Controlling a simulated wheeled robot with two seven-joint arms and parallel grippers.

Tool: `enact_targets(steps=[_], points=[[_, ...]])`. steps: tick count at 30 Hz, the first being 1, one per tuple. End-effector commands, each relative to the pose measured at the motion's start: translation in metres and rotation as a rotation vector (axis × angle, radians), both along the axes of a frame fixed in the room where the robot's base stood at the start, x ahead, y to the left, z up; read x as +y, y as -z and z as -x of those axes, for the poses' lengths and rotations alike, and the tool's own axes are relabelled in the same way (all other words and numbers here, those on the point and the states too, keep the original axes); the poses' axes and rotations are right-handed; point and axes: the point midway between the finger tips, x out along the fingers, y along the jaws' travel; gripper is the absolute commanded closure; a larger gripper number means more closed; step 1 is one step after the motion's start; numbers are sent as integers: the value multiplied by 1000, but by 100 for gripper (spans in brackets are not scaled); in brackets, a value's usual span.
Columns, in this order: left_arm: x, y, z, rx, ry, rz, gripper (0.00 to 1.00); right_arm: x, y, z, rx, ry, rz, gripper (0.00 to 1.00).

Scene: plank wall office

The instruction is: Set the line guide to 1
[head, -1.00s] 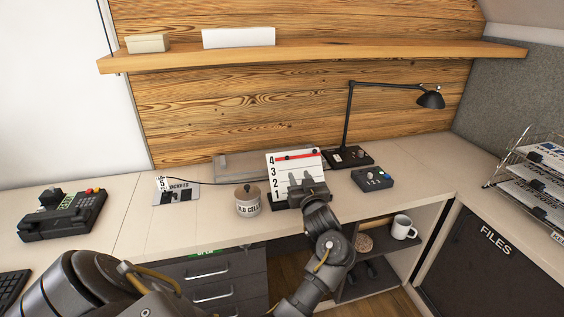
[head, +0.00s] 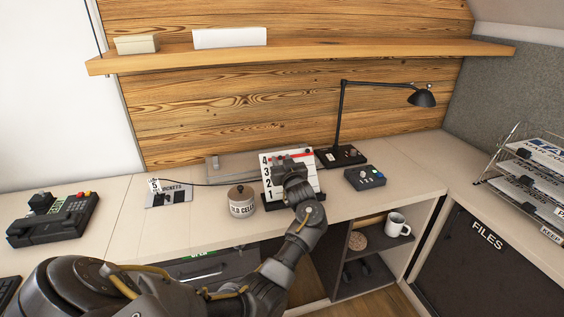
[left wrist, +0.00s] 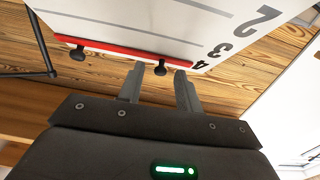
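The white line board (head: 311,183) stands tilted back on the counter, with the numbers 4, 3, 2, 1 running down its left side. The red line guide (head: 297,157) lies across its top, level with the 4. In the left wrist view the red guide (left wrist: 120,50) carries two black knobs, one (left wrist: 78,53) apart from my fingers and one (left wrist: 160,68) between the fingertips. My left gripper (head: 287,164) is in front of the upper board and covers part of the guide. In the left wrist view its two fingers (left wrist: 160,84) are apart, around the knob. My right gripper is out of view.
A lidded jar (head: 242,202) stands just left of the board. A small button box (head: 365,179) and a black desk lamp (head: 340,155) stand to its right. A desk phone (head: 53,217) is at far left. A shelf (head: 300,54) crosses above.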

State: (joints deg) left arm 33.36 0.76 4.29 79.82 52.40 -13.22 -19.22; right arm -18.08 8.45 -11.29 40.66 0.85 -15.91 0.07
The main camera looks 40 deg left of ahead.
Motion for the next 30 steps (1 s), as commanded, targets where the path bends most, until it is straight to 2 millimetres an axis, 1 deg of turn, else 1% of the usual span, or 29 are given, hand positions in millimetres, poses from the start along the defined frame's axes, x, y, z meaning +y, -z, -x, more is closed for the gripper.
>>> enact_targets(steps=[8,16,25,28,30], points=[[1,0,-1,0,0,0,65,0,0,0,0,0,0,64],[1,0,-1,0,0,0,99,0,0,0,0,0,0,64],[0,1,0,1,0,0,100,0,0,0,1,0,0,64],[-4,9,3,3,1,2,100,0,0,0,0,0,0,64],[-10,18,7,3,1,1,100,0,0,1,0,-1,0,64]])
